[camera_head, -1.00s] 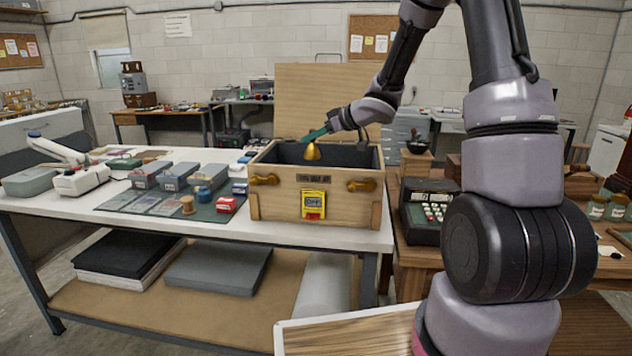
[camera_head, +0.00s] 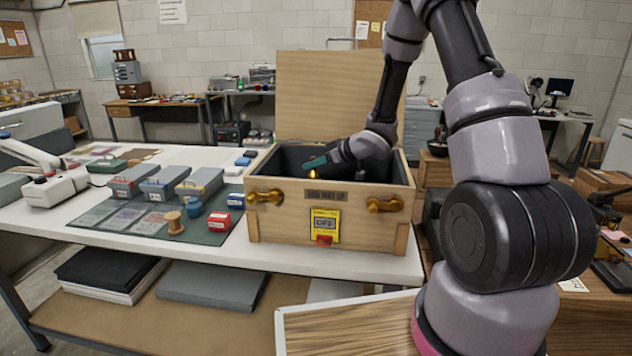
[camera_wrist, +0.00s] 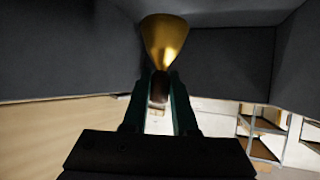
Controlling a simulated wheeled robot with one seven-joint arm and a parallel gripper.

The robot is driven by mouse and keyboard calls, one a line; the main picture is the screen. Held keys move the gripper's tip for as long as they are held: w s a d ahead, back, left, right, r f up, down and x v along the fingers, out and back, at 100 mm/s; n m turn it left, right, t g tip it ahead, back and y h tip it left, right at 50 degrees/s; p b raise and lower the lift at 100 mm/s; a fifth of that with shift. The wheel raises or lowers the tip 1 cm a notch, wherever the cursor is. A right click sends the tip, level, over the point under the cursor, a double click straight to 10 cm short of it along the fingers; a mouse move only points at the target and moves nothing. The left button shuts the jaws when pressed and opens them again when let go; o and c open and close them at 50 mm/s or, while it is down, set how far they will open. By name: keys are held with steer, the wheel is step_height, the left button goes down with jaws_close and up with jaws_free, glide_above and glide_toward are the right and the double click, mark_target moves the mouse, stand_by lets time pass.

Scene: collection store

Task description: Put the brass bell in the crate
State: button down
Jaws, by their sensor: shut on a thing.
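The wooden crate (camera_head: 277,224) stands on the white table with its lid raised at the back and a dark lining inside. My gripper (camera_head: 314,164) reaches down into the crate's opening. In the wrist view my gripper (camera_wrist: 160,95) is shut on the dark handle of the brass bell (camera_wrist: 165,40), with dark lining walls around the bell. In the head view only a small golden bit of the bell (camera_head: 313,174) shows above the crate's front wall. Whether the bell touches the crate floor is hidden.
Left of the crate, a green mat (camera_head: 150,226) holds grey boxes, a wooden spool (camera_head: 174,222) and a red box (camera_head: 219,222). The raised lid (camera_head: 330,95) stands behind the opening. A wooden surface (camera_head: 340,335) lies in the foreground.

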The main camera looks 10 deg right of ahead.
mark_target(318, 176)
steer(key=shift+f, duration=2.3)
steer(key=shift+f, duration=0.15)
steer(key=c, duration=0.7)
jaws_free()
